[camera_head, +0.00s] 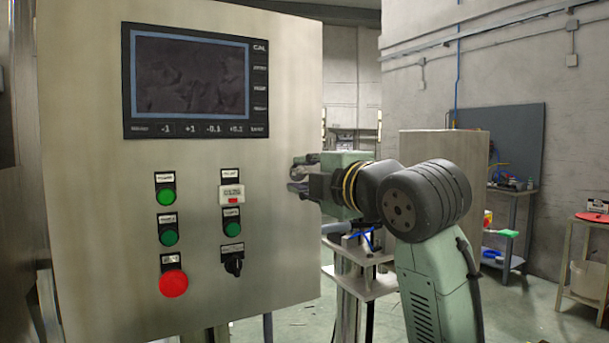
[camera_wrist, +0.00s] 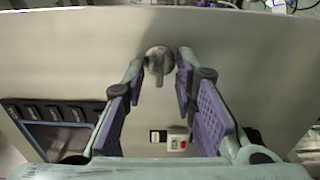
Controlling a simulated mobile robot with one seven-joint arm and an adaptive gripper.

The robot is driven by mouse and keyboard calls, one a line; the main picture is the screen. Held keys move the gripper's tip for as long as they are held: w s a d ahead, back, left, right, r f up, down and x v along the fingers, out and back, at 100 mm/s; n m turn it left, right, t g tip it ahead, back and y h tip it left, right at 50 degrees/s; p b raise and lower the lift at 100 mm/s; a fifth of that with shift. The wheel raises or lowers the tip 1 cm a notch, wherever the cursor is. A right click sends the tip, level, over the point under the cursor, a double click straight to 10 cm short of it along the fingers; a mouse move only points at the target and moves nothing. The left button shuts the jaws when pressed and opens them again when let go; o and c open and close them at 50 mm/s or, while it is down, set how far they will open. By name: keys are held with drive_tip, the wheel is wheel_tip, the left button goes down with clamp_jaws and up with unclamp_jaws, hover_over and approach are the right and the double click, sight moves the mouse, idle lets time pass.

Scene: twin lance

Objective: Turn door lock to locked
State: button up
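The door lock is a round grey metal knob (camera_wrist: 158,62) with a narrow raised grip, on the cabinet's bare metal front in the wrist view. The grip points roughly along the fingers, toward the bottom of the picture. My gripper (camera_wrist: 160,68) is open, with one fingertip on each side of the knob. Small gaps seem to show on both sides; contact cannot be told. In the head view my gripper (camera_head: 297,174) is at the right part of the cabinet front (camera_head: 110,200). The lock is not discernible there.
The cabinet front carries a screen (camera_head: 190,78), green buttons (camera_head: 166,197), a red button (camera_head: 173,283), a black rotary switch (camera_head: 233,266) and a white switch with a red part (camera_head: 232,194). A grey workbench (camera_head: 510,215) stands farther back on the right.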

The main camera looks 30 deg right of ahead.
drive_tip(key=s, duration=1.1)
drive_tip(key=shift+s+a, duration=0.3)
